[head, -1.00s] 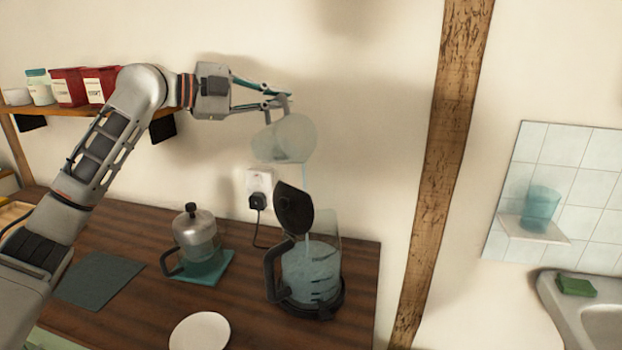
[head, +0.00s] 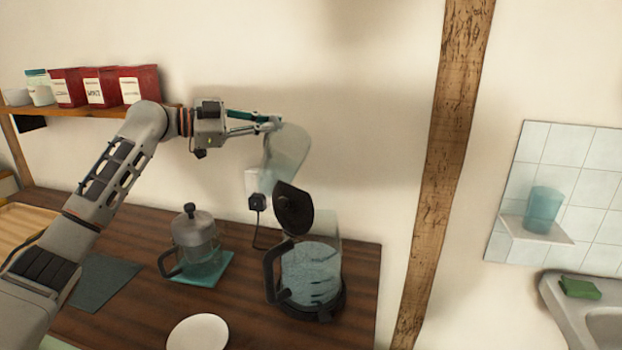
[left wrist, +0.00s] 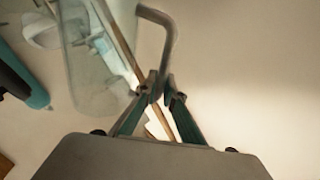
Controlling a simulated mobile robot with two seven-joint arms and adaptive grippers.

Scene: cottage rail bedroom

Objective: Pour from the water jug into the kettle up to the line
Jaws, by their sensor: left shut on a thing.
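My left gripper (head: 268,123) is shut on the handle of the clear water jug (head: 288,150) and holds it in the air above the kettle. The jug is tilted a little to the right, and no stream shows from it. In the left wrist view the jug (left wrist: 92,75) and its handle (left wrist: 160,25) show at the fingers. The clear kettle (head: 312,262) stands on its dark base with its black lid (head: 293,208) raised. It holds water up among the dark marks on its side; I cannot tell which mark is the line. My right gripper is not in view.
A glass press pot (head: 196,240) stands on a teal mat left of the kettle. A white plate (head: 198,332) lies at the counter front, and a dark cloth (head: 104,282) lies at left. A wall socket (head: 257,182) with a plug is behind. A wooden post (head: 445,160) rises at right.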

